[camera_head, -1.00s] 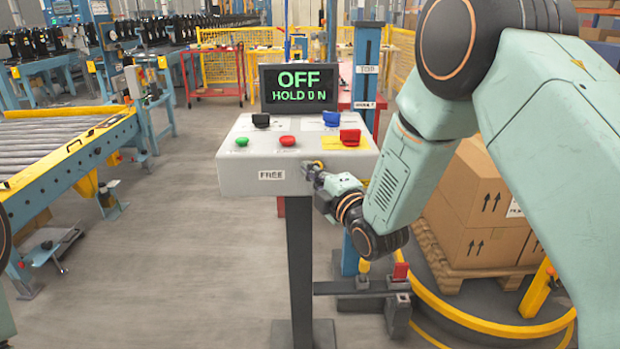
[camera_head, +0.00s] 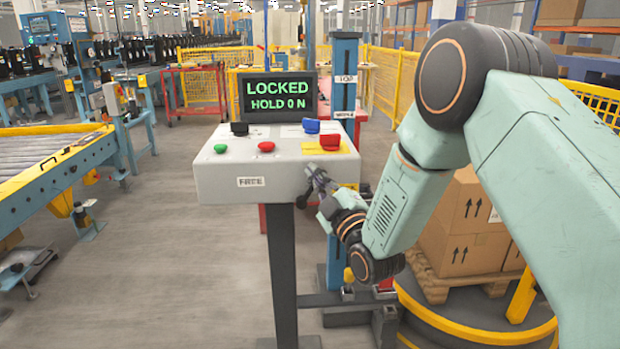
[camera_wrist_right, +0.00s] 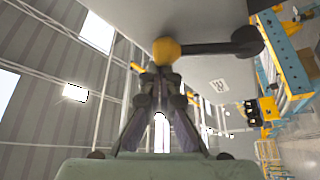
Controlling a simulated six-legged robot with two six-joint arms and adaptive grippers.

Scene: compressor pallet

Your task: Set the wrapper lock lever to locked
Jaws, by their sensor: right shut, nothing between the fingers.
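The wrapper lock lever has a yellow hub (camera_wrist_right: 167,50) and a dark arm with a round black knob (camera_wrist_right: 248,41) in the right wrist view. In the head view its dark knob (camera_head: 302,201) hangs at the lower right of the console front, largely masked by my gripper. The console screen (camera_head: 277,96) reads LOCKED, HOLD 0 N. My right gripper (camera_head: 318,178) is shut and empty at the console front. Its fingertips (camera_wrist_right: 165,78) are close to the hub; contact cannot be told. My left gripper is not in view.
The grey console (camera_head: 225,182) carries a FREE label (camera_head: 251,182), a green button (camera_head: 221,149), a red button (camera_head: 266,146) and black, blue and red switches. A roller conveyor (camera_head: 60,170) stands left. Stacked cartons (camera_head: 465,225) are behind my right arm.

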